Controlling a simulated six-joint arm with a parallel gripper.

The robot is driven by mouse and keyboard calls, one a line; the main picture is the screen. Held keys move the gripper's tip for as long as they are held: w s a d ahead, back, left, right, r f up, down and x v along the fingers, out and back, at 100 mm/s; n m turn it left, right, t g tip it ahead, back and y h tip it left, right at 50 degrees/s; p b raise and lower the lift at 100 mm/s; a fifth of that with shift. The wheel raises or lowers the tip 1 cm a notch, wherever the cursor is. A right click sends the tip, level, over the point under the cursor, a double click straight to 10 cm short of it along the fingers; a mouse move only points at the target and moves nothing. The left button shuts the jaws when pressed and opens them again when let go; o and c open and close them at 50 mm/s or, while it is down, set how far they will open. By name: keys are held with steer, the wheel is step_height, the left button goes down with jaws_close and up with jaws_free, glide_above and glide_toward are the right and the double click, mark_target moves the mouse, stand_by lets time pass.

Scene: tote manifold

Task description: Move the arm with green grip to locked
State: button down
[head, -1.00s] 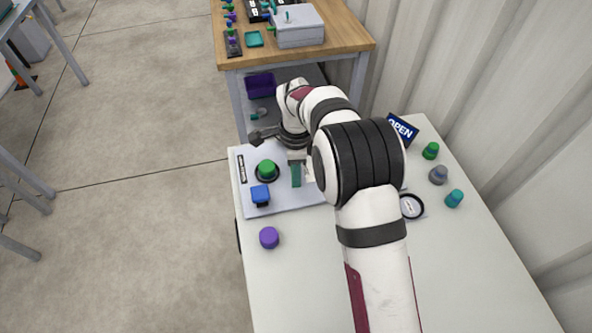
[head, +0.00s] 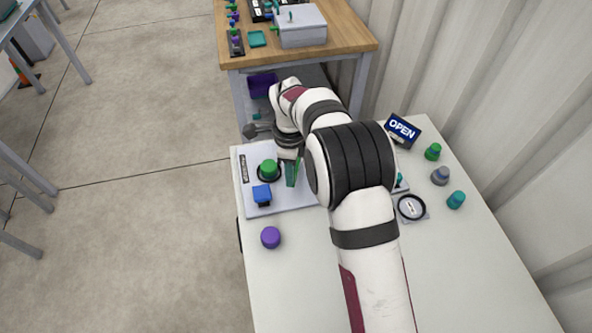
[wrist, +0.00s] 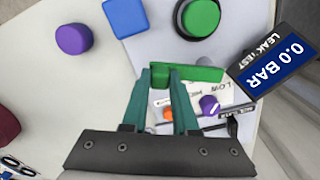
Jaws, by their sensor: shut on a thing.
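The green grip (wrist: 205,74) is a bar seen in the wrist view, running sideways between my fingertips and out to the right. My gripper (wrist: 168,78) has teal fingers closed on its left part. In the head view my gripper (head: 290,173) is low over the light grey panel (head: 281,206), just right of a round green button. The arm's pivot and most of its length are hidden behind my fingers and wrist. I cannot read a locked mark in either view.
The panel carries the green button (head: 268,168) and a blue block (head: 262,194). A purple knob (head: 270,237) stands on the table. In the wrist view, a "0.0 BAR" leak test display (wrist: 285,60), an orange knob (wrist: 168,112) and a purple knob (wrist: 209,104) are close to my fingers.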

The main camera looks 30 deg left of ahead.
steer(key=m, duration=0.1)
steer(key=a+m, duration=0.2)
steer(key=shift+s+a+m, duration=0.2)
steer(key=shift+s+m, duration=0.05)
steer(key=shift+m, duration=0.15)
steer(key=a+m, duration=0.2)
steer(key=m, duration=0.1)
steer(key=shift+w+a+m, duration=0.1)
steer(key=shift+a+m, duration=0.1)
steer(key=shift+m, duration=0.1)
steer(key=a+m, duration=0.1)
steer(key=w+a+m, duration=0.1)
steer(key=m, duration=0.1)
steer(key=shift+w+a+m, duration=0.25)
steer(key=shift+a+m, duration=0.1)
steer(key=shift+m, duration=0.4)
steer(key=shift+w+a+m, duration=0.25)
steer(key=shift+a+m, duration=0.1)
steer(key=shift+m, duration=0.4)
steer(key=shift+r, duration=0.1)
steer(key=c, duration=0.7)
jaws_free()
step_height(320, 180, up, 7)
steer(key=shift+r, duration=0.2)
